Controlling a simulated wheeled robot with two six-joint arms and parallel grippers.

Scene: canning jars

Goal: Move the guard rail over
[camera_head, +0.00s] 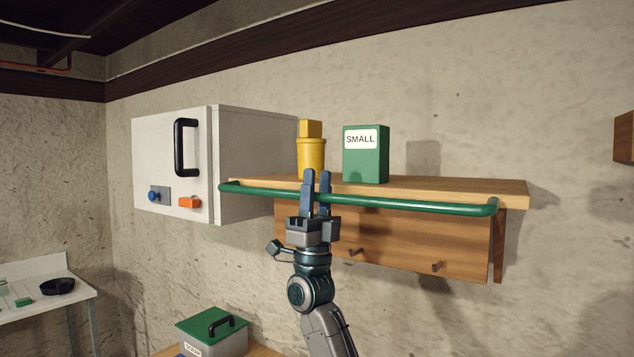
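The guard rail (410,205) is a green bar with bent ends. It runs along the front of a wooden shelf (470,188), from the white cabinet's side at left to the shelf's right end. My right gripper (317,179) comes up from below at the rail, left of its middle. Its two blue fingers point up and cross the rail's line, with a narrow gap between them. I cannot tell whether they are shut on the rail or stand open around it. My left gripper is not in view.
On the shelf stand a yellow jar-like object (311,155) and a green box labelled SMALL (366,163). A white cabinet (255,160) with a black handle adjoins at left. Pegs (437,267) stick out below the shelf. A green-lidded box (212,327) stands lower down.

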